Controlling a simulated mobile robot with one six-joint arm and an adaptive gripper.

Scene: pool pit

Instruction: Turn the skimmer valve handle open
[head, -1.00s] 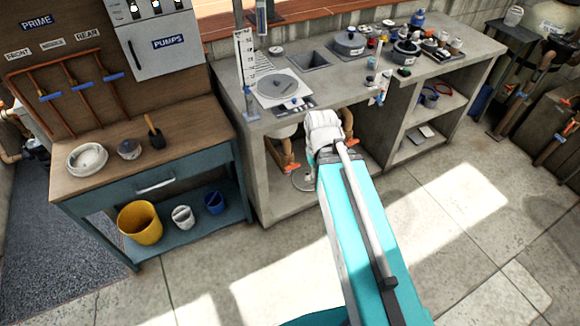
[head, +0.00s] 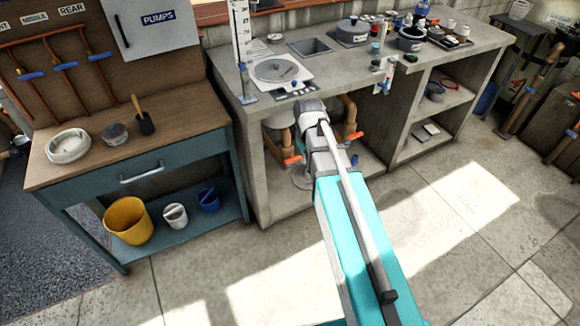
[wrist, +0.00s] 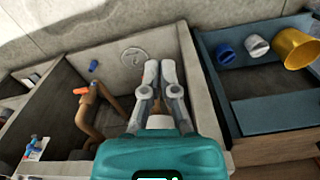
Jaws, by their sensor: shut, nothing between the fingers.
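Two orange valve handles sit on tan pipes under the concrete counter in the head view, a left one (head: 291,160) and a right one (head: 354,136). I cannot read a label telling which is the skimmer valve. One orange handle also shows in the wrist view (wrist: 80,91), left of my gripper and apart from it. The other handle is not clear there, perhaps behind the fingers. My gripper (wrist: 159,66) is shut and empty, pointing into the bay under the counter. In the head view my arm hides the fingers.
The concrete counter (head: 280,105) and its side wall (wrist: 192,75) bound the bay. A round white disc (wrist: 133,57) and a small blue object (wrist: 93,66) lie at its bottom. A blue bench (head: 190,150) with buckets stands left. Open floor (head: 450,240) lies in front.

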